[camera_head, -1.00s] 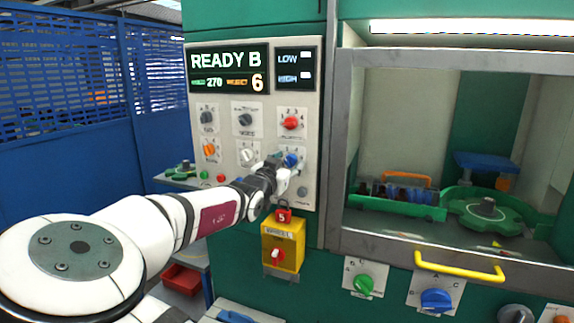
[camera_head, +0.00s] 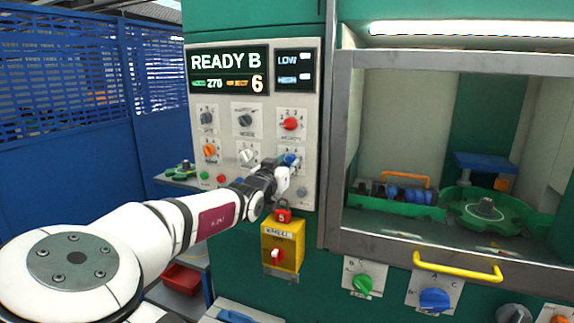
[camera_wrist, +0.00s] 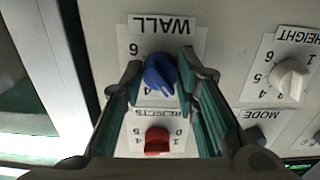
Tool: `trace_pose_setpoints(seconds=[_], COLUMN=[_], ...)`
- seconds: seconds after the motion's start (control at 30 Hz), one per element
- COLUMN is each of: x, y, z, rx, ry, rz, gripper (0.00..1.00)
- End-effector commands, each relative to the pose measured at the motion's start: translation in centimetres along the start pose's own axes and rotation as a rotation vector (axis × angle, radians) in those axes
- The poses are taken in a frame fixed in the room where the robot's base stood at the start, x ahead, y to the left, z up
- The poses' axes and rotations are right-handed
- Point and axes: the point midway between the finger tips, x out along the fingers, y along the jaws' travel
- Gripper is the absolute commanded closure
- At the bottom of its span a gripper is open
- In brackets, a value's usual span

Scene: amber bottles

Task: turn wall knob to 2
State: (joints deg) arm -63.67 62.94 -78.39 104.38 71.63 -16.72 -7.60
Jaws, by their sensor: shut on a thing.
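The blue wall knob (camera_wrist: 160,75) sits on a white plate under an upside-down WALL label in the wrist view. Some numbers show around it; its exact setting is hard to read. My gripper (camera_wrist: 161,70) has one finger on each side of the knob and is shut on it. In the head view the blue knob (camera_head: 291,159) shows at the lower right of the panel, partly hidden by my gripper (camera_head: 284,168).
A red rejects knob (camera_wrist: 157,141) and a white height knob (camera_wrist: 290,80) are close by. A framed cabinet with a yellow handle (camera_head: 458,268) stands to the right.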

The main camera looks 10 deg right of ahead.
Motion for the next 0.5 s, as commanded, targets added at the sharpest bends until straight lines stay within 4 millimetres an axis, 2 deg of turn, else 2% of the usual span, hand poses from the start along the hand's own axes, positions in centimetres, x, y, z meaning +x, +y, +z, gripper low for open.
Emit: trace_pose_setpoints(seconds=[0.5], x=[0.00], y=[0.00], z=[-0.01], rx=[-0.447], ry=[0.002], rz=[0.000], gripper=[0.99])
